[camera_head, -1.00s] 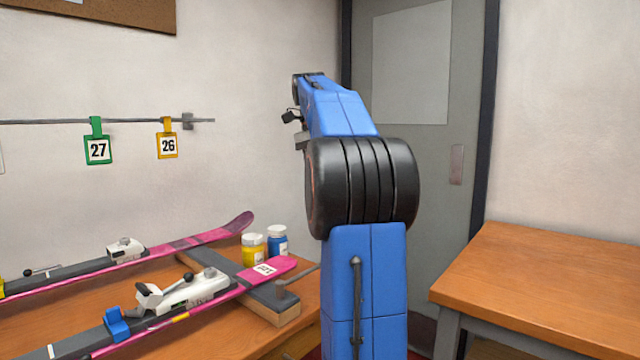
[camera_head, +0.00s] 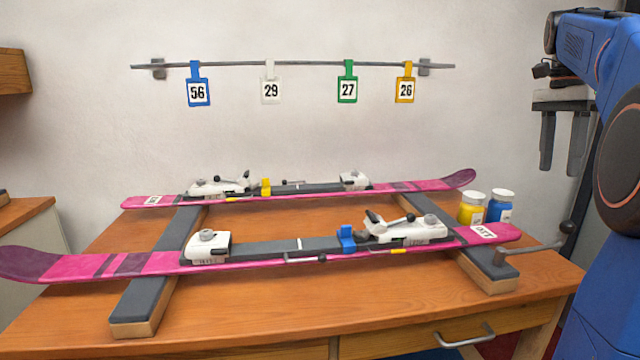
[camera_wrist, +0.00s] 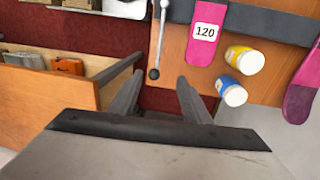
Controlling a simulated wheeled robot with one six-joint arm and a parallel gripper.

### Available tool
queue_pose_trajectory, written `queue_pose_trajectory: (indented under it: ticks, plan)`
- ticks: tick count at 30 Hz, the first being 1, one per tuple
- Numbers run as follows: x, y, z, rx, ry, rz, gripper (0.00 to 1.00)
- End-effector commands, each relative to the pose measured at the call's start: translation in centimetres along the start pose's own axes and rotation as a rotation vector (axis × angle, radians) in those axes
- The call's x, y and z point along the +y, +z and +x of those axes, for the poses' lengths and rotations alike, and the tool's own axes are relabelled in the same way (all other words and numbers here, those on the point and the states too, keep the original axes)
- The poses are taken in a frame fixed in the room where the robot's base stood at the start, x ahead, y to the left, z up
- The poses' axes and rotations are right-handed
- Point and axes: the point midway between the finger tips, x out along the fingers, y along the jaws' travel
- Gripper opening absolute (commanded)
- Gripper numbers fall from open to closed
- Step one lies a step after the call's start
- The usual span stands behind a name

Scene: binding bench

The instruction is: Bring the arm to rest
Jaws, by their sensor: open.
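My blue arm (camera_head: 590,60) stands at the right edge of the head view, partly cut off by the frame. My gripper (camera_head: 560,165) hangs from it with its two grey fingers pointing down, apart and empty. It is above and right of the bench's right end, clear of the skis and the jars. In the wrist view my gripper (camera_wrist: 160,84) shows its fingers spread with nothing between them. Red floor and the bench edge lie below them.
Two pink skis with bindings, the front one (camera_head: 130,263) and the rear one (camera_head: 422,186), lie across supports on the bench (camera_head: 250,325). A yellow jar (camera_head: 470,208) and a blue jar (camera_head: 500,207) stand right. A ball-ended lever (camera_head: 540,246) juts out. An open wooden compartment (camera_wrist: 45,115) holds small items.

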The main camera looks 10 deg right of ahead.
Motion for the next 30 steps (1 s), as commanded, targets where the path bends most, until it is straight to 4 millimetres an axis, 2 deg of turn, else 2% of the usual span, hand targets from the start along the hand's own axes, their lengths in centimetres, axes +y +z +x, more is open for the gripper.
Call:
queue_pose_trajectory:
  ticks: [1, 3, 14, 21, 30]
  plan:
    - [0.2, 1.9, 0.6, 0.013, -0.018, -0.062, 0.43]
    - [0.3, 4.0, 1.8, 0.031, -0.043, -0.153, 0.43]
    - [2.5, 14.3, 9.2, 0.136, -0.171, -0.604, 0.43]
    - [5.0, 20.2, 15.5, 0.215, -0.255, -0.897, 0.43]
    - [8.9, 26.1, 24.8, 0.325, -0.356, -1.248, 0.43]
